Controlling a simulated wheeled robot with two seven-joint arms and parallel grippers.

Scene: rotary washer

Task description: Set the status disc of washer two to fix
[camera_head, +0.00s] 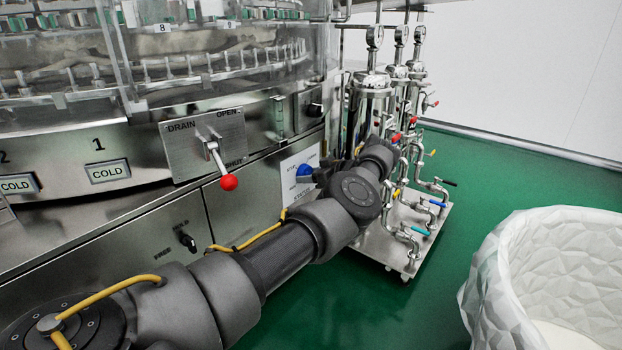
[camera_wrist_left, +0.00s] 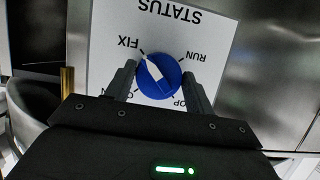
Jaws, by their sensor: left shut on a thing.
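The blue status disc (camera_wrist_left: 174,69) sits on a white plate (camera_wrist_left: 215,28) marked STATUS, upside down in the left wrist view. FIX is at its upper left and RUN at its upper right; the lower labels are partly hidden by my gripper. The disc's white pointer leans to the upper left, towards the FIX mark. My left gripper (camera_wrist_left: 159,72) is shut on the disc, one finger on each side. In the head view the blue disc (camera_head: 304,171) shows on the white plate (camera_head: 292,161), with my left gripper (camera_head: 316,176) at it. I cannot read which washer it belongs to.
A drain lever with a red ball (camera_head: 229,182) sticks out left of the plate. A black knob (camera_head: 187,241) is lower left. Pipes and valves (camera_head: 410,165) stand right behind my wrist. A white bin (camera_head: 545,260) stands at right; green floor lies between.

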